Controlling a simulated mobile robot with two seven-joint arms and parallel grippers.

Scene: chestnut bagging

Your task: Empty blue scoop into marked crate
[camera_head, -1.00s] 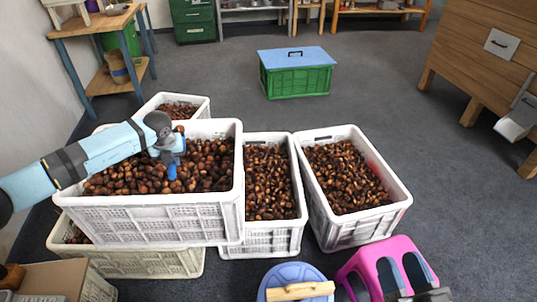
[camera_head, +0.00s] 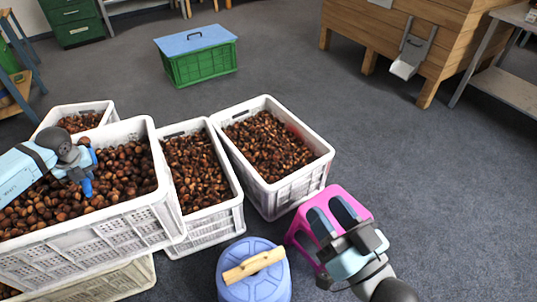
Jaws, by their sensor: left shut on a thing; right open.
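My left gripper (camera_head: 75,168) is low over the large stacked white crate (camera_head: 110,232) of chestnuts at the left. It is shut on the blue scoop (camera_head: 87,187), of which only small blue parts show. The scoop's bowl and any load are hidden by the gripper and chestnuts. A white crate (camera_head: 276,195) of chestnuts stands right of the middle, with a reddish patch on its inner right wall; no other crate marking is clear. My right gripper (camera_head: 332,216) is open and empty, above the pink stool.
Another white crate (camera_head: 212,222) of chestnuts stands between these two, and a smaller one (camera_head: 101,107) behind. A blue round lidded tub (camera_head: 236,287) with a wooden bar and a pink stool (camera_head: 300,233) stand in front. A green crate (camera_head: 204,64) stands behind. Floor at right is clear.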

